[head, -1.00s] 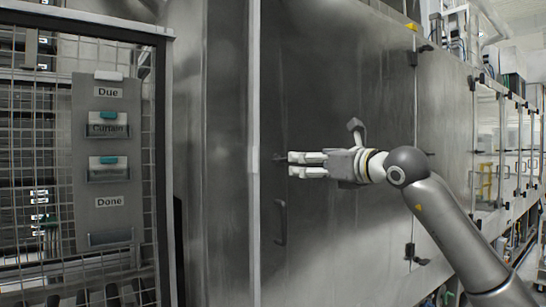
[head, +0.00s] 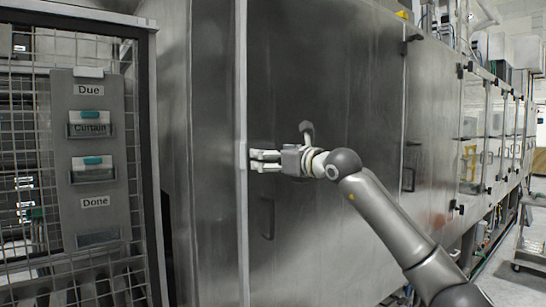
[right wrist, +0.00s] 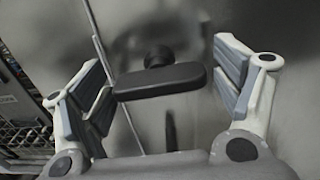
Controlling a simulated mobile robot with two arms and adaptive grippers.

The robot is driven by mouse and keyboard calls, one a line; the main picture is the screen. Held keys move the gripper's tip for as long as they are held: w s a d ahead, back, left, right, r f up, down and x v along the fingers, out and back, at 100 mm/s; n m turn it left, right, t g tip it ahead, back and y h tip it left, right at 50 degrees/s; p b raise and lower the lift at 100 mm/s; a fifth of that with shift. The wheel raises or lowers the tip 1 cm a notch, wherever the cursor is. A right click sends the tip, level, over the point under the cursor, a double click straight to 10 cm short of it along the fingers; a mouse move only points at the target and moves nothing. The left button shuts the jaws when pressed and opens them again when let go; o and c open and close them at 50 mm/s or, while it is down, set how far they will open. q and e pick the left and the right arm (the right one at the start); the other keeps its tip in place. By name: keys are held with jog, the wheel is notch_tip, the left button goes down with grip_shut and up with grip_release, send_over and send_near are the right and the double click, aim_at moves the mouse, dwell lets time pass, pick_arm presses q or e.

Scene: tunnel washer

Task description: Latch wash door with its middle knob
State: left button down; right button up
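The wash door (head: 345,75) is a large grey metal panel standing flush along the machine front. In the right wrist view, the middle knob (right wrist: 160,82), a black bar on a round stem, lies between my right gripper's (right wrist: 162,78) two spread fingers, with a gap on both sides. In the head view the right gripper (head: 254,160) reaches in from the right at the door's left edge and hides the knob. My left gripper is not in view.
A dark pull handle (head: 267,216) is on the door below my gripper. At left stands a wire mesh rack (head: 45,265) with a grey card panel (head: 95,215) marked Due and Done. Floor at right is partly clear, with a cart (head: 530,235) there.

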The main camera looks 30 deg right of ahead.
jog(key=c, duration=0.9)
jog(key=shift+f+m+b, duration=0.1)
jog(key=shift+m+b, duration=0.3)
jog(key=shift+b, duration=0.2)
jog(key=o, duration=1)
jog(key=s, duration=1.2)
jog(key=shift+d, duration=0.45)
